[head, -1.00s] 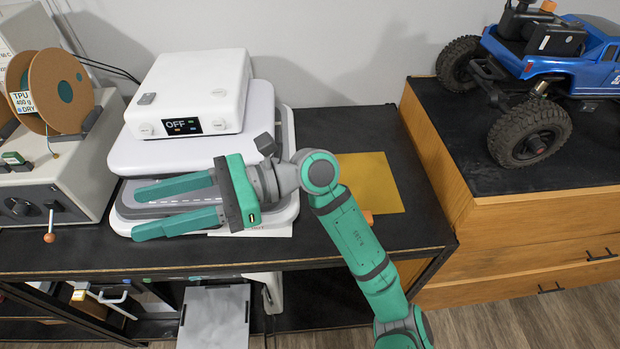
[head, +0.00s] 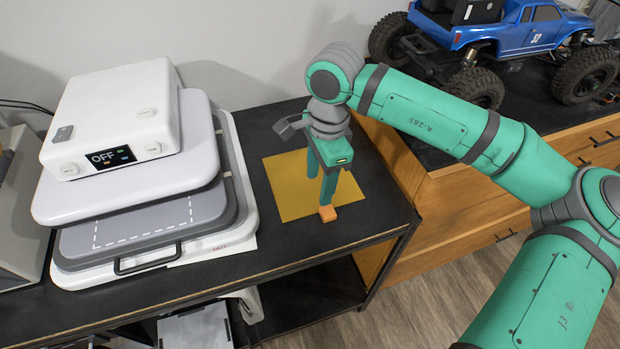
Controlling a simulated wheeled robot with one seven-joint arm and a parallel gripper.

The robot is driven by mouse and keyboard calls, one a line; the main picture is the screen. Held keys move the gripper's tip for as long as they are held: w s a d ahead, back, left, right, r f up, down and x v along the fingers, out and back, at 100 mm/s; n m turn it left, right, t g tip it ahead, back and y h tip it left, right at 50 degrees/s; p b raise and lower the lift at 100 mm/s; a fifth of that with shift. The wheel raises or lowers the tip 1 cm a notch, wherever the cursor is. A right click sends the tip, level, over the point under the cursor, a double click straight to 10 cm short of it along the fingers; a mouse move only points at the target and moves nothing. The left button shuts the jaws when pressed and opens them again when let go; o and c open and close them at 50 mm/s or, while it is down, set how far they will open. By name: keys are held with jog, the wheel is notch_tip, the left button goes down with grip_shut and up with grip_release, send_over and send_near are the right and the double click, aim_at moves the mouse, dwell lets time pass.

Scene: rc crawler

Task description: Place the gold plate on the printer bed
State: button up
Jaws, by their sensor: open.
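The gold plate (head: 275,192), a thin flat square, lies on the black table top right of the white machine. A small orange block (head: 327,213) shows at the plate's front right edge, apparently its tab. My gripper (head: 320,190) is open and points down over the plate's right part, its nearer finger close to the orange block. I cannot tell whether it touches. The arm and fingers hide some of the plate's right side. The printer bed seems to be the grey surface with a white dashed outline (head: 140,224), under the machine's raised white upper part (head: 125,165).
The machine's control box (head: 140,115) reads OFF. A black handle (head: 147,260) sticks out at the bed's front. A wooden drawer cabinet (head: 460,215) with a blue toy truck (head: 520,28) on top stands to the right. Bare table lies around the plate.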

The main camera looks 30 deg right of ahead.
jog(key=d, duration=0.2)
send_over(328, 211)
jog(key=shift+h, duration=0.4)
jog(key=f, duration=0.5)
jog(key=shift+w+d, duration=0.15)
jog(key=shift+w, duration=0.15)
jog(key=shift+s+f, duration=0.15)
jog(key=shift+f, duration=1.2)
jog(key=shift+s+f, duration=0.15)
jog(key=shift+f, duration=1.2)
grip_shut()
